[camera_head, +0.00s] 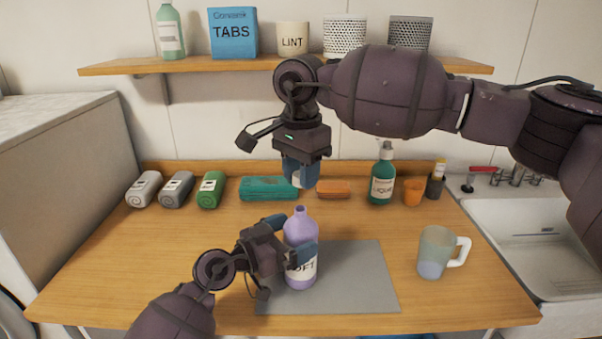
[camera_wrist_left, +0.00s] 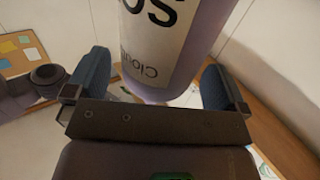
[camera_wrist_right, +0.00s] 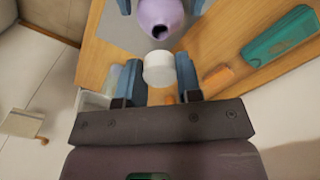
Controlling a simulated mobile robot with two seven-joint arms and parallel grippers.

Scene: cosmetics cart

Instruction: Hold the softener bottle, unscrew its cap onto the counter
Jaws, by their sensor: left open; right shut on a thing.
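The purple softener bottle (camera_head: 302,229) stands upright on the grey mat (camera_head: 352,278); its neck is bare and open. In the right wrist view the bottle (camera_wrist_right: 161,15) shows its dark open mouth. My left gripper (camera_head: 290,242) is open around the bottle's body, one finger on either side; the label shows in the left wrist view (camera_wrist_left: 155,40). My right gripper (camera_head: 300,172) is above and behind the bottle, shut on the white cap (camera_wrist_right: 159,69). The cap is held in the air, apart from the bottle.
The sink (camera_head: 540,245) is at right. Counter left of the mat is clear.

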